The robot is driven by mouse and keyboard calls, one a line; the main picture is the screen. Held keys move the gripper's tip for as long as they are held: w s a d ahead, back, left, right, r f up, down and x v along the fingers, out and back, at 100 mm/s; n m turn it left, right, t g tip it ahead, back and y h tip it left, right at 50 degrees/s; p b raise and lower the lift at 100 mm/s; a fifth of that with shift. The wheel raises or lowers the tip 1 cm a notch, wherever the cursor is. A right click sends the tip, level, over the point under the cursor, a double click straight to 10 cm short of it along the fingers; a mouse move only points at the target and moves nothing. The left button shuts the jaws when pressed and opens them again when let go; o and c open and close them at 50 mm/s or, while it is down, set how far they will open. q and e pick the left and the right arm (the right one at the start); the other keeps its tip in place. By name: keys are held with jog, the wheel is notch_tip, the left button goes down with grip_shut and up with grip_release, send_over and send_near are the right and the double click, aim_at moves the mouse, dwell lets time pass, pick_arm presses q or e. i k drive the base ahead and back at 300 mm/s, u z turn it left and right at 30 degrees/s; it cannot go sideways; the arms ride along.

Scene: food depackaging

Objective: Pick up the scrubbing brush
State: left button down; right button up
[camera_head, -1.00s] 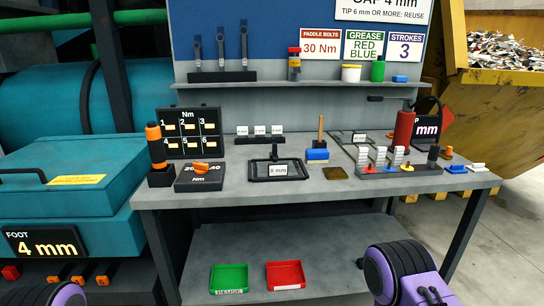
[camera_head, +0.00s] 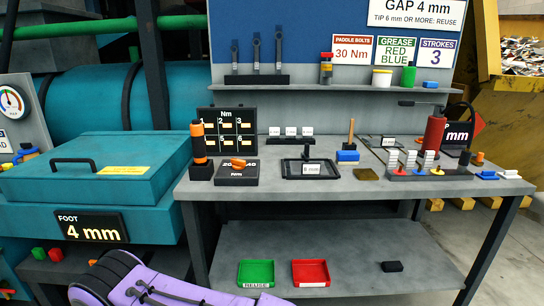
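A blue block with an upright wooden handle, which looks like the scrubbing brush (camera_head: 347,156), stands on the grey workbench (camera_head: 270,187). It is right of the black tray with an "8 mm" label and left of a small dark brown pad. Its bristles cannot be made out at this size. Nothing is touching it from my arms. A purple and black link of my arm shows at the bottom left, below and well away from the bench top. Neither gripper is in view.
The black tray (camera_head: 287,173) and a torque unit (camera_head: 237,176) with an orange knob lie left of the brush. A rack (camera_head: 430,174) with a red cylinder behind stands right. Green (camera_head: 256,285) and red (camera_head: 310,284) trays and a black block (camera_head: 392,266) are on the lower shelf.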

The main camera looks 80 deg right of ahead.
aim_at(342, 158)
jog(key=u, duration=0.25)
jog(key=k, duration=1.6)
jog(key=z, duration=0.55)
